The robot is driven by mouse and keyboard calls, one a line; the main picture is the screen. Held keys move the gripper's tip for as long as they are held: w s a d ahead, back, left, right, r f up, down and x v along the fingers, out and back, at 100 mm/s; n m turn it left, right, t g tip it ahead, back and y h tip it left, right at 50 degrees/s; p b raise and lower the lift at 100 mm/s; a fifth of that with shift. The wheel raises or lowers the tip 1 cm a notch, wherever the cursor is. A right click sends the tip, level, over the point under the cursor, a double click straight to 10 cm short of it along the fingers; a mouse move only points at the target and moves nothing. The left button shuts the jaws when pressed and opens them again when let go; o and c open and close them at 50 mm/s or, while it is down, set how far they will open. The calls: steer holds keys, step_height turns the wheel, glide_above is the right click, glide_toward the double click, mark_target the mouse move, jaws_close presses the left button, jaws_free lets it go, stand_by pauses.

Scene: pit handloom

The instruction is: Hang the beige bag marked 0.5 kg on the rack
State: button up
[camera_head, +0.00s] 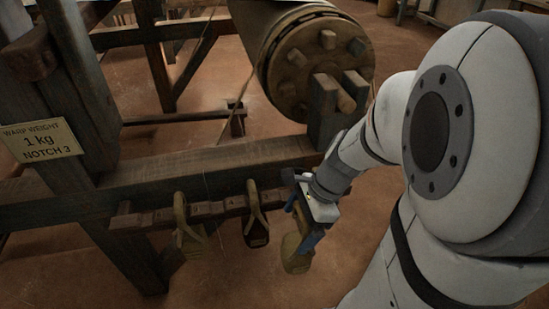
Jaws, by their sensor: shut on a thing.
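My gripper (306,232), with blue fingers, is shut on a beige-olive bag (297,256) at the lower middle of the head view. The rack (225,206) is a notched dark wooden bar along the front of a thick beam. A tan bag (186,236) hangs on it at the left, and a darker bag (257,232) hangs nearer my gripper.
A sign (40,138) on the left post reads "WARP WEIGHT 1 kg NOTCH 3". The thick loom beam (200,170) runs behind the rack. A large wooden roller (310,70) with pegs stands above it. The reddish floor below the bags looks clear.

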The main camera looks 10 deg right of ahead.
mark_target(283, 196)
steer(key=shift+w+r+p, duration=0.15)
steer(key=shift+w+p, duration=0.5)
steer(key=shift+p, duration=1.55)
steer(key=p, duration=0.4)
steer(key=shift+w, duration=0.1)
steer(key=shift+w+d+f, duration=0.1)
steer(key=shift+w+f, duration=0.15)
steer(key=shift+f, duration=0.1)
steer(key=shift+w+f, duration=0.2)
steer(key=shift+w, duration=4.95)
steer(key=shift+s+f+b, duration=0.1)
steer(key=shift+f+b, duration=0.8)
steer(key=shift+f, duration=0.3)
steer(key=shift+f, duration=0.25)
steer(key=o, duration=1.5)
